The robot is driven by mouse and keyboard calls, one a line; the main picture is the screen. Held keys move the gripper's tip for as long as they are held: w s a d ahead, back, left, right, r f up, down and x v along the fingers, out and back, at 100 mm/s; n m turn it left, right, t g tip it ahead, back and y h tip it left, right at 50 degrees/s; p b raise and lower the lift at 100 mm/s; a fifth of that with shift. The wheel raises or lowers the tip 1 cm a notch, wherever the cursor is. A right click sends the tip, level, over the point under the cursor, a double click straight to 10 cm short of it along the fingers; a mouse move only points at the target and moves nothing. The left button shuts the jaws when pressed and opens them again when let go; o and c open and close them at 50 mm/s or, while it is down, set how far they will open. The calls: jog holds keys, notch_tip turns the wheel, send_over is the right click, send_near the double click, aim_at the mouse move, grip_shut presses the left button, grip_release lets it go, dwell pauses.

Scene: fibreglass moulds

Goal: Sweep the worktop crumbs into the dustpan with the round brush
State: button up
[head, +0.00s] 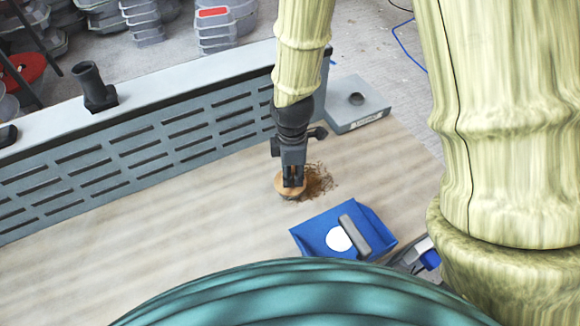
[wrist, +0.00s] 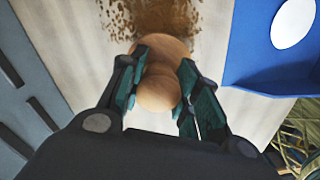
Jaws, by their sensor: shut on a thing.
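My gripper (head: 293,181) points down over the worktop (head: 130,235) and is shut on the round brush (head: 284,189). In the wrist view the brush's rounded wooden top (wrist: 157,88) sits between my gripper's fingers (wrist: 160,95). The bristles are hidden beneath the wood. Brown crumbs (head: 317,181) lie scattered on the worktop right beside the brush; they also show in the wrist view (wrist: 150,15), just beyond it. The blue dustpan (head: 312,236) lies on the worktop nearer the body, with a grey handle and a white oval on it. It also shows in the wrist view (wrist: 250,62).
A slotted grey panel (head: 130,155) runs along the worktop's back edge, with a dark pipe fitting (head: 93,88) on its ledge. A grey block (head: 357,104) stands at the far right corner. A grey and blue item (head: 424,257) lies right of the dustpan. The left worktop is clear.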

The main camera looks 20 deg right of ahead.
jog(key=shift+s, duration=0.15)
jog(key=shift+s+d+r, duration=0.1)
jog(key=shift+s+d, duration=0.15)
jog(key=shift+s, duration=0.9)
jog(key=shift+s+d, duration=0.2)
jog(key=shift+s, duration=0.95)
jog(key=shift+p, duration=0.3)
notch_tip(320, 180, up, 7)
jog(key=p, duration=0.6)
